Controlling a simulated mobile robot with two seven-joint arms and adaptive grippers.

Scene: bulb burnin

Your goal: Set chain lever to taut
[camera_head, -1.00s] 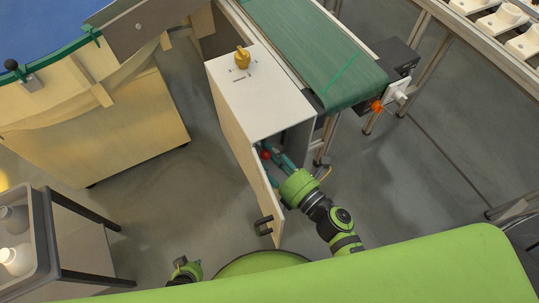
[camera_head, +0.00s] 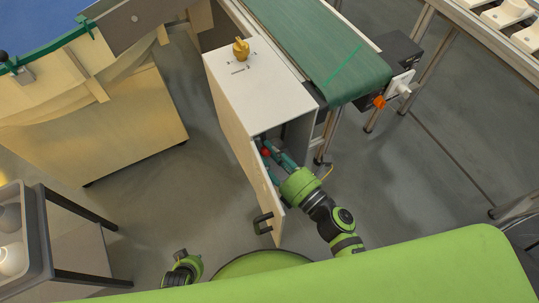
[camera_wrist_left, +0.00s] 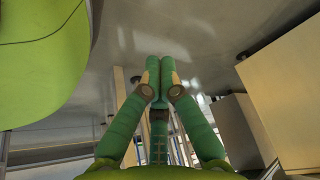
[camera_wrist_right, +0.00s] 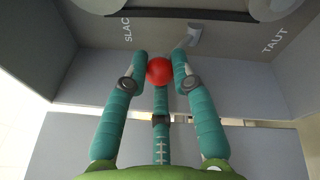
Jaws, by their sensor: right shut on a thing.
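The chain lever's red ball knob (camera_wrist_right: 160,71) sits between the fingertips of my right gripper (camera_wrist_right: 160,68) in the right wrist view. The word SLACK (camera_wrist_right: 127,29), partly cut by the finger, is at the left on the grey panel, and TAUT (camera_wrist_right: 275,40) is at the right. The knob is between the words, nearer SLACK. In the head view, the red knob (camera_head: 266,152) shows inside the open cabinet (camera_head: 258,85), with my right gripper (camera_head: 272,155) reaching in. My left gripper (camera_wrist_left: 160,75) is shut and empty, low and away from the cabinet.
The cabinet door (camera_head: 262,190) with a black handle (camera_head: 263,223) stands open left of my right arm. A yellow knob (camera_head: 241,51) is on the cabinet top. A green conveyor (camera_head: 330,55) runs alongside. Grey floor (camera_head: 180,205) is free to the left.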

